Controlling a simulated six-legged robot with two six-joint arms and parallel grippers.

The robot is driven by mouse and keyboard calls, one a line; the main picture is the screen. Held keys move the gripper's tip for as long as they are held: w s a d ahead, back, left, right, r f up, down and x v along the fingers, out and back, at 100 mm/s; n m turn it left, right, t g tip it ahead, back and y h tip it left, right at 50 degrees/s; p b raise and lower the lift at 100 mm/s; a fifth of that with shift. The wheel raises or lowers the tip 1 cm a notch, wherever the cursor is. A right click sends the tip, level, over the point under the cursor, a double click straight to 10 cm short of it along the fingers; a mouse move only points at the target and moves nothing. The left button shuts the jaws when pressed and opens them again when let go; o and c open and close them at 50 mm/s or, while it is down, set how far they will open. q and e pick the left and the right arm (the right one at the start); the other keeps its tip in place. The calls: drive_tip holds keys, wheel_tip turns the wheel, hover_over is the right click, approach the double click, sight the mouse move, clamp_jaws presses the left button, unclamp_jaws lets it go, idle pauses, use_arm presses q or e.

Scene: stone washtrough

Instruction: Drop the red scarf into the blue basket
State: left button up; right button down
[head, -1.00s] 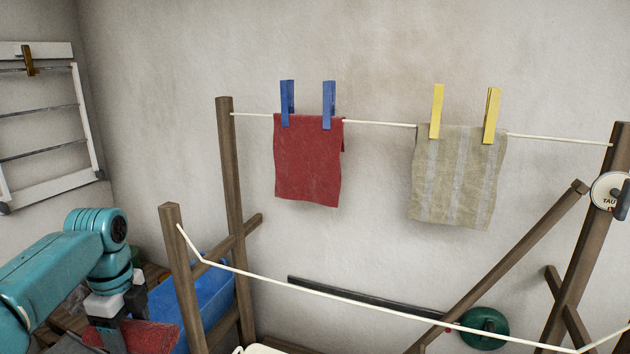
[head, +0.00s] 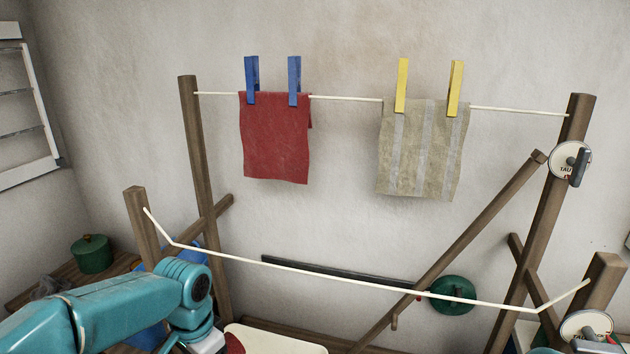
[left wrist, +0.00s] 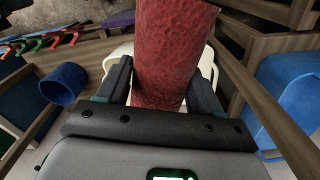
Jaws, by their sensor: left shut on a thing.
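My left gripper (left wrist: 162,85) is shut on the red scarf (left wrist: 172,50), which looks rolled or bunched and stands out beyond the fingers in the left wrist view. In the head view the gripper (head: 206,344) is low at the bottom edge, with a bit of red (head: 234,344) beside it. A large blue container, likely the blue basket (head: 150,336), is mostly hidden behind my left arm and the wooden post. A blue container also shows at the right of the left wrist view (left wrist: 293,88), apart from the scarf. My right gripper is out of view.
A red cloth (head: 275,140) and a striped beige cloth (head: 422,150) hang pegged on the back line. A front line (head: 340,280) sags between wooden posts (head: 142,225). A white object (head: 275,341) lies below. A smaller blue bucket (left wrist: 64,83) stands left in the wrist view.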

use_arm(q)
drive_tip(key=n, duration=0.1)
drive_tip(key=f+n, duration=0.1)
drive_tip(key=n, duration=0.1)
drive_tip(key=shift+w+d, duration=0.1)
drive_tip(key=shift+d, duration=0.05)
drive_tip(key=n, duration=0.3)
drive_tip(key=shift+w+d+n, duration=0.1)
drive_tip(key=shift+w+n, duration=0.2)
drive_tip(key=shift+n, duration=0.1)
drive_tip(key=shift+s, duration=0.1)
